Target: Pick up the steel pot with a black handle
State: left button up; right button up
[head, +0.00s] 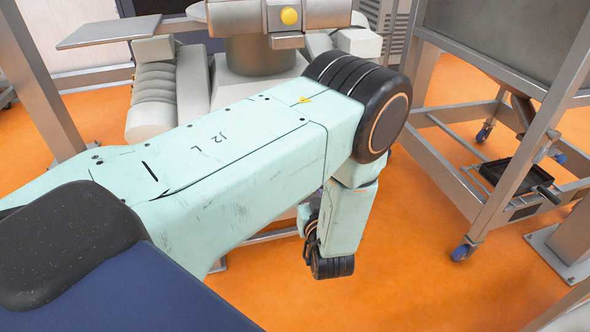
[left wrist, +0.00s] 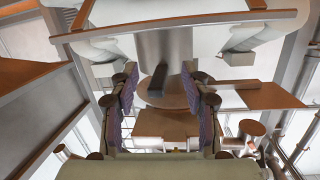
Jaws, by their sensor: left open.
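I cannot make out a steel pot with a black handle in either view. My left arm crosses the head view from the left and bends down at the elbow. My right gripper is in neither view.
A metal-framed cart (head: 490,205) on blue casters stands at the right, with a black tray (head: 512,176) low in it. A grey-white machine (head: 255,55) stands behind my arm. Orange floor (head: 420,270) is open at the lower middle.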

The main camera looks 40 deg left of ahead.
pick_arm(q)
jog(key=w+a+y+b, duration=0.1)
jog(key=w+a+r+n+b, duration=0.1)
jog(key=w+a+b, duration=0.1)
jog(key=w+a+n+y+b, duration=0.1)
jog(key=w+a, duration=0.1)
jog(key=shift+w+r+y+b, duration=0.25)
jog(key=shift+r+y+b, duration=0.05)
jog(key=shift+r+b, duration=0.1)
jog(key=shift+w+a, duration=0.4)
jog(key=shift+a, duration=0.05)
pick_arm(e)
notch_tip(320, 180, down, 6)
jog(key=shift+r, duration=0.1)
pick_arm(q)
jog(key=shift+c, duration=0.4)
grip_shut()
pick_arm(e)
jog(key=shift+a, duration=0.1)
pick_arm(q)
jog(key=shift+r, duration=0.1)
